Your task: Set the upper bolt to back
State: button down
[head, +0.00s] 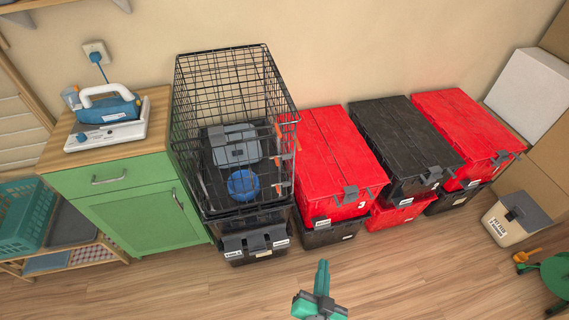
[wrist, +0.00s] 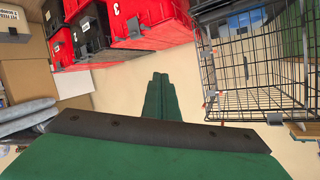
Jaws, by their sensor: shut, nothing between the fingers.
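A black wire crate (head: 235,75) stands on a black tote in the head view. Orange-red bolt parts sit along its right front edge, with the upper bolt (head: 278,131) near the top of that edge. Their exact positions are too small to read. The crate (wrist: 262,72) also shows at the right of the wrist view, with small orange parts on its left edge. My green gripper (head: 322,268) is shut and empty, in front of the totes and apart from the crate. Its closed fingers (wrist: 160,85) point ahead in the wrist view.
A blue bowl (head: 243,184) is inside the crate. Red and black totes (head: 335,150) stand stacked to its right. A green cabinet (head: 135,205) with an iron on top stands to its left. The wooden floor (head: 180,285) in front is largely clear.

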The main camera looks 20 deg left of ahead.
jog(key=w+a+r+n+g+y, duration=0.1)
jog(key=w+a+r+y, duration=0.3)
jog(key=w+r, duration=0.4)
jog(key=w+a+r+n+g+y, duration=0.1)
jog(key=w+a+r+n+y, duration=0.2)
jog(key=w+a+r, duration=0.4)
notch_tip(320, 180, up, 3)
jog(key=shift+w+f+g+y, duration=0.15)
jog(key=shift+w+g+y, duration=0.15)
jog(key=shift+w+y, duration=0.5)
jog(key=shift+w+a, duration=0.1)
jog(key=w+a+f, duration=0.5)
jog(key=w+a, duration=0.1)
jog(key=a, duration=0.2)
jog(key=shift+f, duration=0.2)
